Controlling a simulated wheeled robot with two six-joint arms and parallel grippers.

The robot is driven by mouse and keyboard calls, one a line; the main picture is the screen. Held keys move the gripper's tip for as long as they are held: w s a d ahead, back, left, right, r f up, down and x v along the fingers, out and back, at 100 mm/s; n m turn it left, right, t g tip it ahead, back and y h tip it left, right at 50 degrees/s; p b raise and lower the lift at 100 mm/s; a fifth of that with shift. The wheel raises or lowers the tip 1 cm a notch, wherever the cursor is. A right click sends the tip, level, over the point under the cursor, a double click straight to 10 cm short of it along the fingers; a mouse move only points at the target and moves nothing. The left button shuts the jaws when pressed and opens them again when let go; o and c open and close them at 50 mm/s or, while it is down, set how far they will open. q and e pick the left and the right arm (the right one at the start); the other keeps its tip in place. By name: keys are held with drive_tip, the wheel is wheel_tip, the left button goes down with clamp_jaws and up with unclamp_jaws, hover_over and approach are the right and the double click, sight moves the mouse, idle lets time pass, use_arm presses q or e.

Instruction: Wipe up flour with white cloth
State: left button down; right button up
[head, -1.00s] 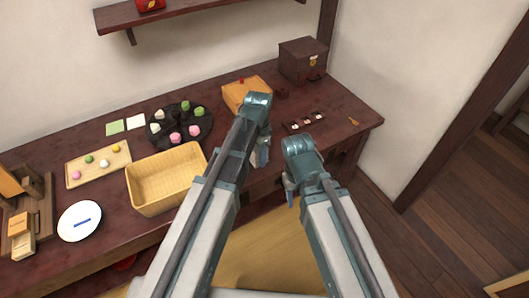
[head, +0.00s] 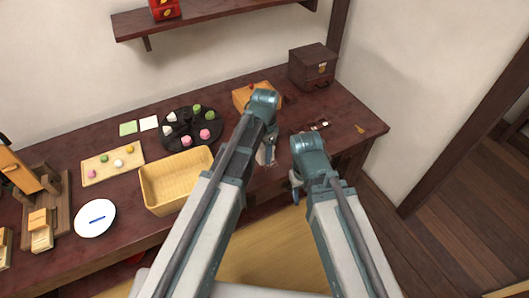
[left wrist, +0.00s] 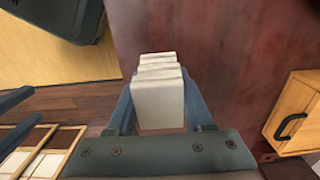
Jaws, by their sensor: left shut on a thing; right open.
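My left gripper (head: 265,155) is low over the front part of the dark red table (head: 345,130). In the left wrist view its fingers (left wrist: 158,100) are shut on the white cloth (left wrist: 158,105), a folded block with several layers. The cloth is mostly hidden behind the gripper in the head view. My right gripper (head: 296,187) is open and empty, near the table's front edge to the right of the left one. I cannot make out flour clearly in either view; my arms cover part of the table.
A woven basket (head: 160,207) and a round black tray (head: 178,141) with sweets stand left of my left arm. A white plate (head: 82,226) is further left. Behind the left gripper is a wooden box (head: 240,97), also in the left wrist view (left wrist: 309,90). A dark chest (head: 312,67) stands back right.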

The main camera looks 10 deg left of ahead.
use_arm(q)
drive_tip(key=shift+r+p, duration=0.35)
drive_tip(key=shift+r, duration=0.4)
wheel_tip(320, 180, up, 3)
drive_tip(key=p, duration=0.3)
drive_tip(key=shift+r, duration=0.1)
